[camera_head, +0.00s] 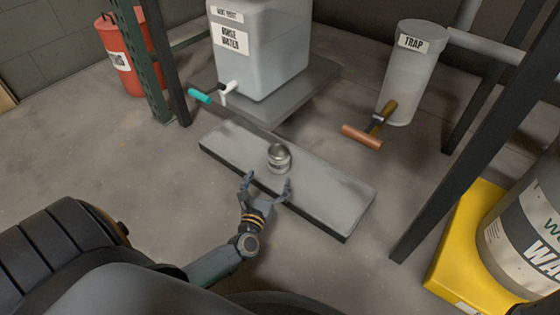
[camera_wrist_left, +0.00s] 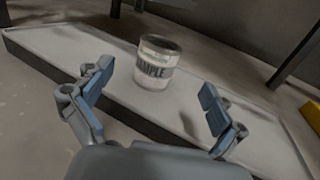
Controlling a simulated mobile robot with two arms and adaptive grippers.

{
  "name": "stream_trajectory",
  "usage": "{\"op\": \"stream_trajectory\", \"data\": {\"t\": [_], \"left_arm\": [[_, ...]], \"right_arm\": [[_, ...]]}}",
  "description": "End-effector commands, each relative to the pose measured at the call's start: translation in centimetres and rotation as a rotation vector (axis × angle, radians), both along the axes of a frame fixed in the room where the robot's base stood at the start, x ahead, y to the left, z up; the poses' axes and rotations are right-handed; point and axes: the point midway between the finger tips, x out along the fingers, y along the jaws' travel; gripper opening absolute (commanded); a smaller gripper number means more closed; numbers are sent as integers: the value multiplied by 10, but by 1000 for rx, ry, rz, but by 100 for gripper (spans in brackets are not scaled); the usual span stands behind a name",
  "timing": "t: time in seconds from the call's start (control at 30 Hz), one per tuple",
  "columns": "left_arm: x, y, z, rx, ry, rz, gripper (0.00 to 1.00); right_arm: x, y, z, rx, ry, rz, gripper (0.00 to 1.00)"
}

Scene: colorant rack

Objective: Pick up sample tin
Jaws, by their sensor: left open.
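The sample tin (camera_head: 279,158) is a small silver can with a pale label. It stands upright on a low grey slab (camera_head: 333,190) on the floor. In the left wrist view the tin (camera_wrist_left: 155,62) shows its "SAMPLE" label in part, beyond my fingers and between them. My left gripper (camera_head: 267,184) is open and empty, just in front of the tin at the slab's near edge. Its two blue-padded fingers (camera_wrist_left: 154,92) are spread apart and do not appear to touch the tin. My right gripper is not in view.
A rinse water container (camera_head: 262,60) with a teal-handled tap (camera_head: 200,96) stands behind the slab. A trap cylinder (camera_head: 411,80) with an orange-handled valve (camera_head: 362,137) is at right. Dark rack posts, a red container (camera_head: 122,55) and a yellow base (camera_head: 463,245) flank the area.

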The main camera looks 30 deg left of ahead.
Motion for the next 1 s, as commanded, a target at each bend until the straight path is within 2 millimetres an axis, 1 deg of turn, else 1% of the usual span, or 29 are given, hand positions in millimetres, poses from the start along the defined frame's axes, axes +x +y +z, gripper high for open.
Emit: {"op": "stream_trajectory", "data": {"t": [0.03, 0.1, 0.2, 0.37, 0.53, 0.67, 0.8, 0.97, 1.0], "left_arm": [[11, 4, -3, -1, -4, 2, 95], [22, 7, -2, 1, -3, 1, 95], [33, 11, -2, 0, -1, 0, 95], [42, 14, 0, 0, -1, 1, 95], [65, 20, 4, 0, -4, 1, 95], [82, 25, 5, 1, -2, 1, 95], [88, 28, 7, 2, 1, 0, 95], [88, 28, 7, 2, 2, 0, 95], [88, 28, 7, 2, 2, 0, 93]], "right_arm": [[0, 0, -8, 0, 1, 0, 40], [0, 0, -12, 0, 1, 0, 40], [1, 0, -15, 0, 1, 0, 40], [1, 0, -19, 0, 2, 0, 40], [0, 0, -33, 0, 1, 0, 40], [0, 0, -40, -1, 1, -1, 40], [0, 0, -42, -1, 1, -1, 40], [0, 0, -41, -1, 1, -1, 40], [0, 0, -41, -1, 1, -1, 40]]}}
